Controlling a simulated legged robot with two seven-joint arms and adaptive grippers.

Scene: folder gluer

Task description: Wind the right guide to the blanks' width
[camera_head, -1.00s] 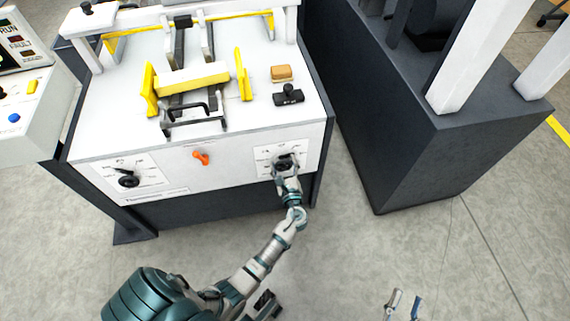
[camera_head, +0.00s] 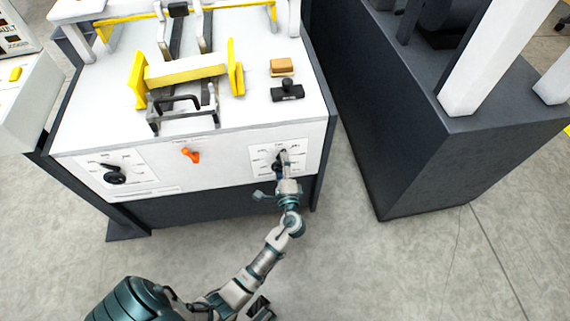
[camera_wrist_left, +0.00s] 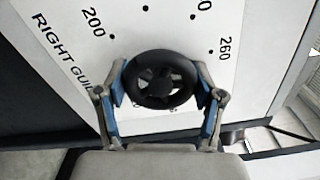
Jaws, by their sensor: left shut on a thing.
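The right guide's black handwheel (camera_head: 277,167) is on the front panel, over a white dial plate (camera_head: 296,157). In the left wrist view the handwheel (camera_wrist_left: 161,80) sits between my left gripper's blue-and-grey fingers (camera_wrist_left: 162,95), one on each side of the rim. My left gripper (camera_head: 283,170) is shut on it. The printed words "RIGHT GUI", 200 and 260 show, but the gripper and wheel cover part of the dial. On the machine top, the yellow right guide (camera_head: 236,70) and yellow left guide (camera_head: 138,82) stand at the ends of a pale cream block (camera_head: 187,73). My right gripper is out of view.
A second black knob (camera_head: 115,175) and an orange lever (camera_head: 191,155) are on the same panel. A black-handled part (camera_head: 288,91) and a tan block (camera_head: 282,67) rest on top. A dark machine base (camera_head: 430,150) stands to the right, with open floor between.

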